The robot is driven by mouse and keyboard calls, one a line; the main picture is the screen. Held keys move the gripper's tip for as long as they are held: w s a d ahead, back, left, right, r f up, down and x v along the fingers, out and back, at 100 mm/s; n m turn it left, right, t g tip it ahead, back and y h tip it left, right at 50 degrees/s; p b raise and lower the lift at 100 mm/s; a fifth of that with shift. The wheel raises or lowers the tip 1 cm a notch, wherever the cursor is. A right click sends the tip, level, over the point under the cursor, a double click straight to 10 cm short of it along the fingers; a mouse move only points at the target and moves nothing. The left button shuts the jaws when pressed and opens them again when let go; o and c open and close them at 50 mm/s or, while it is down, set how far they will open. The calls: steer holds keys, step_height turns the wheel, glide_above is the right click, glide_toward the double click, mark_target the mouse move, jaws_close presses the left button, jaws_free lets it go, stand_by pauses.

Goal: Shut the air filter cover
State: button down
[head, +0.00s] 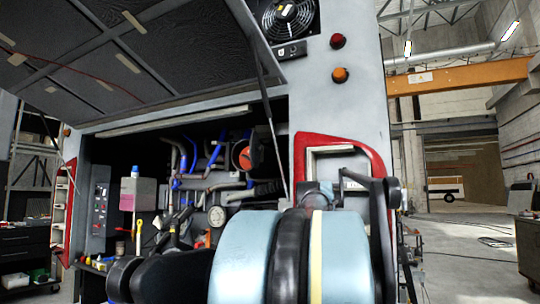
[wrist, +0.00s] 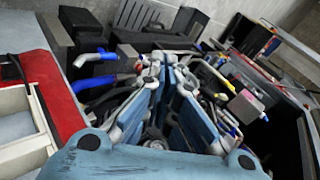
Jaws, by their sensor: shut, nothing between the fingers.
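I cannot pick out the air filter cover with certainty in either view. The open engine bay (head: 215,150) shows in the head view, with blue hoses, pipes and a round orange-red part (head: 241,154) at its back. My gripper (wrist: 170,72) shows in the wrist view, pointing into the bay. Its blue fingers are together with nothing between them, and no contact with a part is clear. In the head view my own arm fills the lower middle and hides the gripper and part of the bay.
A large dark hatch (head: 110,60) is raised over the bay, with a strut (head: 272,120) at its right. A red-edged side panel with a pale frame (head: 372,158) stands right of the bay; its red edge also shows in the wrist view (wrist: 55,95). Open floor (head: 465,240) lies right.

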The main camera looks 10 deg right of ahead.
steer(key=w+d+r+m+t, duration=0.2)
steer(key=w+d+r+t, duration=0.15)
steer(key=r, duration=0.95)
steer(key=w+d+r+m+t+y, duration=0.1)
steer(key=w+d+r+m+t, duration=0.3)
steer(key=r, duration=0.9)
steer(key=w+d+r+m+t, duration=0.15)
steer(key=d+r, duration=0.35)
steer(key=r, duration=0.8)
steer(key=s+a+x, duration=0.1)
steer(key=a+x, duration=0.1)
steer(key=x, duration=1)
steer(key=shift+a+f, duration=0.25)
steer(key=shift+w+n, duration=0.1)
steer(key=shift+n, duration=0.15)
